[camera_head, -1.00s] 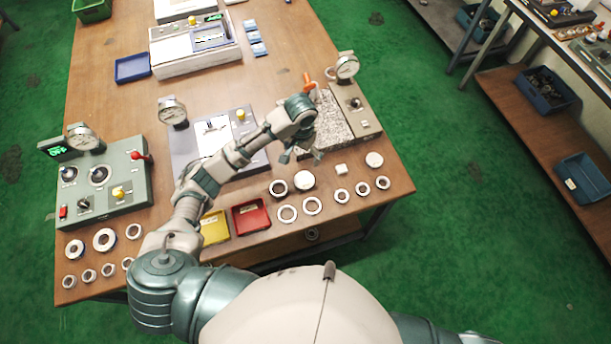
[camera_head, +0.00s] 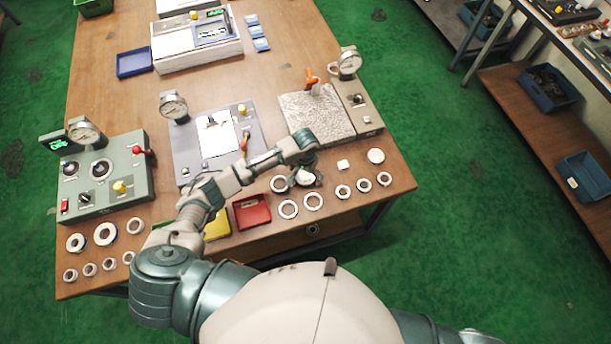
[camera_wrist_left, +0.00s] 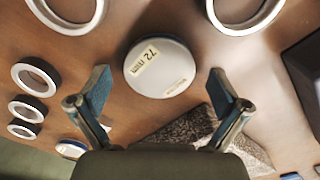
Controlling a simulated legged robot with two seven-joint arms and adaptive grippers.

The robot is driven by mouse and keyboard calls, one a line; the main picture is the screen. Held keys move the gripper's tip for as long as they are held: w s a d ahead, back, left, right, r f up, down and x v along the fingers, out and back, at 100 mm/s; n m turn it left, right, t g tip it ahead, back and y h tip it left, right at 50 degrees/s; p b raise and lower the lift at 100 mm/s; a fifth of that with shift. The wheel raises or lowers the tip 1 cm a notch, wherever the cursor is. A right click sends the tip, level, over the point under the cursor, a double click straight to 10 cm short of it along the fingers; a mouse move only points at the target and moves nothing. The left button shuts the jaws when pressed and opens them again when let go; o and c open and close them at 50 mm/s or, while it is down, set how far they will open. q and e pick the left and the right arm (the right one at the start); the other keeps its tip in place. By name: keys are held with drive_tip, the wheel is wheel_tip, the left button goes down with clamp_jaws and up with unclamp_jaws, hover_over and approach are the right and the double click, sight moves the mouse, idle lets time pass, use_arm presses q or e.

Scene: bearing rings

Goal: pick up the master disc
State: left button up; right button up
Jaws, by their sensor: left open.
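The master disc is a white round disc with a "72 mm" label, lying flat on the wooden table. In the left wrist view the disc (camera_wrist_left: 160,82) lies just ahead of the two fingertips, centred between them. In the head view the disc (camera_head: 306,179) is partly hidden under my left gripper (camera_head: 301,171). In the left wrist view my left gripper (camera_wrist_left: 160,92) has its fingers spread wide, with nothing between the pads. I cannot tell its exact height above the disc. My right gripper is out of view.
Several white rings lie close by, including a ring (camera_head: 288,209) in front. A red tray (camera_head: 252,212) is left.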

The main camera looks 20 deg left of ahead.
use_arm(q)
drive_tip(key=c, duration=1.7)
drive_tip(key=shift+r, duration=0.1)
